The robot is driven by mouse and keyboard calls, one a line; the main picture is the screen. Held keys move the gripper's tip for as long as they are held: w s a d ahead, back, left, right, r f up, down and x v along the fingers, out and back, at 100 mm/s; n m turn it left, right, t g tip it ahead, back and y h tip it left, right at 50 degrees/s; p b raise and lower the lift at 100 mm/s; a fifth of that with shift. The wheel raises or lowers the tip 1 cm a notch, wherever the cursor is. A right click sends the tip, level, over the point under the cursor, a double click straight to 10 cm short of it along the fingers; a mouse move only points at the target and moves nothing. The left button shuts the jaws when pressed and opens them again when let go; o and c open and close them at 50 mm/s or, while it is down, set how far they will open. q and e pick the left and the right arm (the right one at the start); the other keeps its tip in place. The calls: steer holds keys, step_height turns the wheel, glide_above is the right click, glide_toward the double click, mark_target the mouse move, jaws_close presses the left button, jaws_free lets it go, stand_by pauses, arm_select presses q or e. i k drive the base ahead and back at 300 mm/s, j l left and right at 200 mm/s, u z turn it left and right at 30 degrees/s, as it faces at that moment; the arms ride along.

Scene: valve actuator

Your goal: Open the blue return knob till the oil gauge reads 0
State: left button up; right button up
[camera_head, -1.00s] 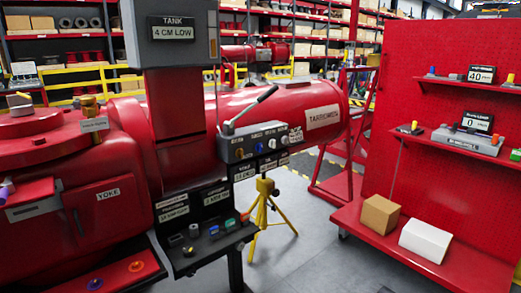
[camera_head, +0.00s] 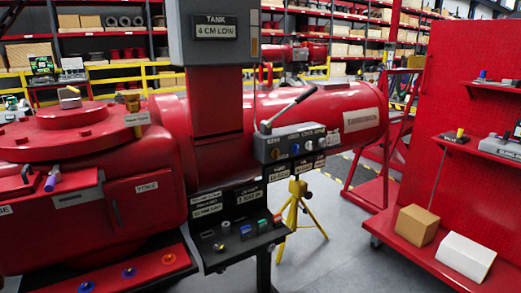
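A dark grey control box (camera_head: 290,145) with a row of small knobs and a hand lever (camera_head: 290,109) is mounted in front of the red cylinder. A blue knob (camera_head: 295,149) is on its front face, between other knobs. Its label is too small to read. Several small black displays hang below the box, including one at the left (camera_head: 250,197); I cannot tell which one is the oil gauge or read its value. The tank display (camera_head: 216,27) reads "4 CM LOW". Neither of my grippers is in view.
A black tray (camera_head: 215,261) with small coloured parts sits under the displays. A yellow tripod (camera_head: 298,212) stands behind it. A red shelf cart (camera_head: 425,262) with a cardboard box (camera_head: 416,225) and a white box (camera_head: 465,257) is at right. Grey floor is open between.

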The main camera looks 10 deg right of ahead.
mark_target(295, 148)
steer(key=i+l+u, duration=0.15)
steer(key=u, duration=0.2)
steer(key=i+l+u, duration=0.1)
steer(key=l+u, duration=0.25)
steer(key=i+l+u, duration=0.15)
steer(key=l, duration=0.35)
steer(key=i+l+u, duration=0.2)
steer(key=l, duration=0.3)
steer(key=l+u, duration=0.15)
steer(key=l, duration=0.4)
steer(key=i+l+u, duration=0.1)
steer(key=l, duration=1.7)
steer(key=l+u, duration=0.1)
steer(key=l, duration=1.75)
steer(key=i, duration=0.1)
